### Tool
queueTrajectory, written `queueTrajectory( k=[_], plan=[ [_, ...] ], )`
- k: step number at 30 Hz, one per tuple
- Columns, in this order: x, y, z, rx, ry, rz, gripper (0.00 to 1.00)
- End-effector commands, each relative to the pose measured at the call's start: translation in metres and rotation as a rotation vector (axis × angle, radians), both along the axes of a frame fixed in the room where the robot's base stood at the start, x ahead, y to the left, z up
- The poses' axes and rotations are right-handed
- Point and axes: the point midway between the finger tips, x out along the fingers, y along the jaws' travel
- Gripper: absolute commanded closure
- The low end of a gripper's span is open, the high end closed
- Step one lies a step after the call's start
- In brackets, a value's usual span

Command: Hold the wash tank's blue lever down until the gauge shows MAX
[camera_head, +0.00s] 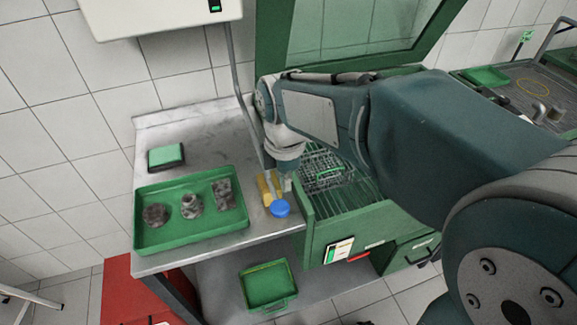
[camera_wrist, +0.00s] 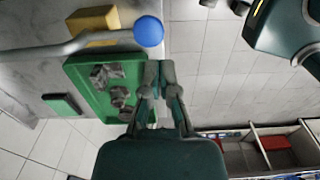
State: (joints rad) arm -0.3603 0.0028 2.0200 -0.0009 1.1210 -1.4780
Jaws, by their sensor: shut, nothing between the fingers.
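The green wash tank (camera_head: 322,232) stands at the right end of the steel bench, its lid raised and a wire basket inside. The lever's blue knob (camera_head: 280,208) is at the tank's left front corner, beside a yellow block (camera_head: 265,188). In the wrist view the blue knob (camera_wrist: 148,31) caps a grey rod (camera_wrist: 75,48). My gripper (camera_head: 287,182) points down close by the knob; its fingers (camera_wrist: 158,68) are shut and empty, with the knob just past their tips. Contact cannot be told. A panel (camera_head: 339,251) on the tank's front is too small to read as a gauge.
A green tray (camera_head: 150,243) with several dirty parts lies on the bench, left of the lever. A green-topped block (camera_head: 166,156) is behind it. A grey pipe (camera_head: 237,75) drops from the white wall box. A green bin (camera_head: 268,287) sits below.

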Motion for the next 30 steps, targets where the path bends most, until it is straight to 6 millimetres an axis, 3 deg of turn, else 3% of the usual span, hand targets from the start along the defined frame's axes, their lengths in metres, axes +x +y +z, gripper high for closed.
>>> queueTrajectory(
  k=[3, 9, 26, 30],
  plan=[
    [-0.002, 0.002, 0.024, -0.001, -0.004, 0.0, 1.0],
    [-0.004, -0.001, 0.045, 0.0, -0.001, 0.001, 1.0],
    [-0.005, -0.002, 0.048, 0.001, -0.002, -0.005, 1.0],
    [-0.013, -0.017, 0.053, 0.016, -0.037, -0.145, 1.0]
  ],
)
